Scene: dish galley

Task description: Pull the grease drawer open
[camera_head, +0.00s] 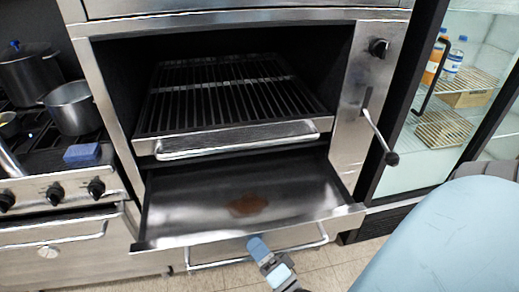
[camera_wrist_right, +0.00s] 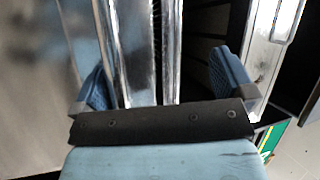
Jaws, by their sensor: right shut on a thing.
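The grease drawer (camera_head: 180,208) is a shallow steel tray below the grill grate, with a brown grease patch on its floor. It stands pulled well out of the broiler. Its bar handle (camera_head: 215,263) runs along the front, below the front lip. My right gripper (camera_head: 262,249) is at the middle of the drawer front and is shut on the handle. In the right wrist view the blue fingers lie on either side of bright metal strips of the drawer front (camera_wrist_right: 135,55); exact finger contact is hard to see. My left gripper is not in view.
The grill rack (camera_head: 225,138) with its own front bar sits above the drawer. A lever (camera_head: 376,132) sticks out at the right. A stove with pots (camera_head: 72,108) and a blue sponge (camera_head: 82,152) is at left. A glass-door fridge (camera_head: 430,150) stands at right. Tiled floor shows in front.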

